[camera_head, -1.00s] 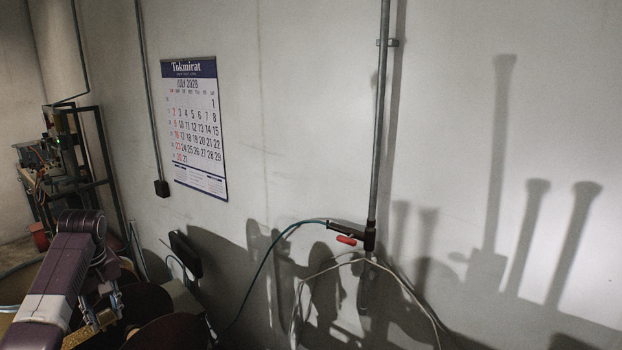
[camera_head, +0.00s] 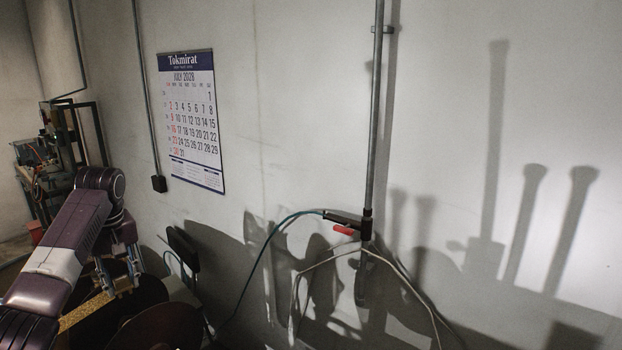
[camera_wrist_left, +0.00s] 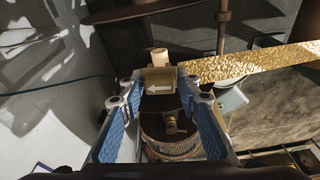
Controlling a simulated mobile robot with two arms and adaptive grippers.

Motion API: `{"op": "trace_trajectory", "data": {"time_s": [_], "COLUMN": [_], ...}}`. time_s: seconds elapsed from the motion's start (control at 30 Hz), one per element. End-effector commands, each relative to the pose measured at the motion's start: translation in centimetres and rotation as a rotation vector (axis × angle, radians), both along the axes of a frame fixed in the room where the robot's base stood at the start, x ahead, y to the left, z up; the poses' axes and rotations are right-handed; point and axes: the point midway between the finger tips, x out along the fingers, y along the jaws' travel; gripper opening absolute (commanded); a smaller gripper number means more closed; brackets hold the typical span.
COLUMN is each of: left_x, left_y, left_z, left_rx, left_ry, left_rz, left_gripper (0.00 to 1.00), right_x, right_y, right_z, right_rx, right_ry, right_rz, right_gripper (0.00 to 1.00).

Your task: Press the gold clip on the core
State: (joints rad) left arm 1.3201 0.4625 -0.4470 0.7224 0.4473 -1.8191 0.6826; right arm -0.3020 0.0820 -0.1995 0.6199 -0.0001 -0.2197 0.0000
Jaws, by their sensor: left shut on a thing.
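My left gripper (camera_head: 122,282) hangs over dark round reels at the lower left of the head view. In the left wrist view, its blue-padded fingers (camera_wrist_left: 158,84) are shut on a small gold-brown block with a white arrow, which looks like the gold clip (camera_wrist_left: 159,80). A gold strip (camera_wrist_left: 250,63) runs from beside the block to the right; it also shows in the head view (camera_head: 86,313). A pale round stub (camera_wrist_left: 160,56), perhaps the core, stands just beyond the block; contact cannot be told. My right gripper is out of view.
A ribbed-sided reel (camera_wrist_left: 172,147) lies below the fingers. A brown disc (camera_head: 160,328) is at the bottom of the head view. A wall calendar (camera_head: 190,120), a pipe (camera_head: 375,120) and cables (camera_head: 262,262) are on the wall behind.

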Motion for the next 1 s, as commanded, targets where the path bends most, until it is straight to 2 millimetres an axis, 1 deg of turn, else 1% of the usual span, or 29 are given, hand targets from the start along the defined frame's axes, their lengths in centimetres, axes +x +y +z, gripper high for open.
{"op": "trace_trajectory", "data": {"time_s": [0.03,0.17,0.2,0.33,0.47,0.6,0.7,0.77,0.9,1.0], "left_x": [0.3,0.0,-0.3,-1.8,-3.8,-6.6,-8.9,-10.3,-14.0,-16.7], "left_y": [-1.3,-5.7,-6.9,-10.7,-14.1,-17.4,-19.4,-20.4,-22.4,-23.5], "left_z": [0.1,0.8,0.8,0.4,-0.9,-2.9,-4.6,-5.6,-8.1,-9.9], "left_rx": [0.003,0.006,0.006,0.008,0.006,0.004,0.002,0.002,0.004,0.002], "left_ry": [-0.004,-0.004,-0.002,-0.002,0.001,0.003,0.003,0.003,0.002,0.003], "left_rz": [-0.032,-0.144,-0.176,-0.276,-0.369,-0.466,-0.531,-0.568,-0.653,-0.707], "left_gripper": [0.15,0.15,0.15,0.15,0.15,0.15,0.15,0.15,0.15,0.15], "right_x": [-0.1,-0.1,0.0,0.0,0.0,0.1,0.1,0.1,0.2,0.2], "right_y": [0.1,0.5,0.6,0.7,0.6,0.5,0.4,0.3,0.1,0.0], "right_z": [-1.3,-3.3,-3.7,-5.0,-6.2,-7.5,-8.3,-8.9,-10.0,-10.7], "right_rx": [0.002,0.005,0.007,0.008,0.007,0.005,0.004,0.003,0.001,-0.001], "right_ry": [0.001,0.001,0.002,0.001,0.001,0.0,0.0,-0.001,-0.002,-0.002], "right_rz": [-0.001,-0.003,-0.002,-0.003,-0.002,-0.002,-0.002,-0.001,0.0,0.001], "right_gripper": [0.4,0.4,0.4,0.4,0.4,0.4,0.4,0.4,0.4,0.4]}}
